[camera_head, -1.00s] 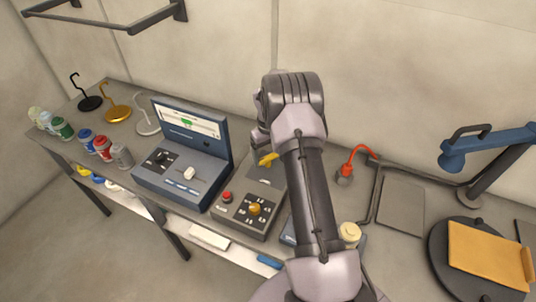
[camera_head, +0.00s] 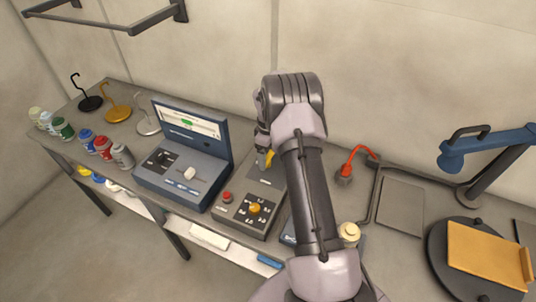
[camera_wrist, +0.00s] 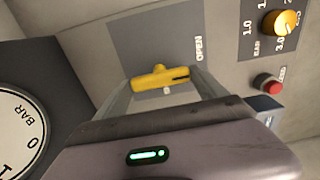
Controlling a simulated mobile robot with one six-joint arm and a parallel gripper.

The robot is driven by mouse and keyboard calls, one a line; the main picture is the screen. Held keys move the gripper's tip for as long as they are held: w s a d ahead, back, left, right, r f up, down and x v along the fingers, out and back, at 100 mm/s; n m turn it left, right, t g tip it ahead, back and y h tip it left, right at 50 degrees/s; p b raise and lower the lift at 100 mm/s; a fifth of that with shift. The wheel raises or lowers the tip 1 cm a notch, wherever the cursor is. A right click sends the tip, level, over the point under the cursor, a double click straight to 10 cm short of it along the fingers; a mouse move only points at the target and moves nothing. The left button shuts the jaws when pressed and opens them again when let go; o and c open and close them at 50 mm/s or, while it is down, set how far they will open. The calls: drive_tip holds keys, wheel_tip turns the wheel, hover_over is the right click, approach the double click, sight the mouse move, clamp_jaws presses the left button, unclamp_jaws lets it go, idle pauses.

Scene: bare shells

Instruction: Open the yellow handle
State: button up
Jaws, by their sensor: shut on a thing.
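The yellow handle (camera_head: 270,159) sits on the grey plate of the control box (camera_head: 243,218), beside my arm. My gripper (camera_wrist: 162,88) is shut on the handle. In the head view, my gripper (camera_head: 265,148) is partly hidden by my arm, and the handle shows as a short, steep yellow piece just below it.
The same box carries a red button (camera_head: 227,197) and an orange knob (camera_head: 255,208). A blue console with a screen (camera_head: 186,125) stands to the left. A red hooked item (camera_head: 356,158) and a blue lamp-like arm (camera_head: 490,150) are to the right.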

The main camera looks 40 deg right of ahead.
sight(268, 157)
idle(0.4)
drive_tip(key=o, duration=1.3)
wheel_tip(268, 157, up, 18)
drive_tip(key=p, duration=0.2)
drive_tip(key=shift+f, duration=0.25)
drive_tip(key=shift+a, duration=0.1)
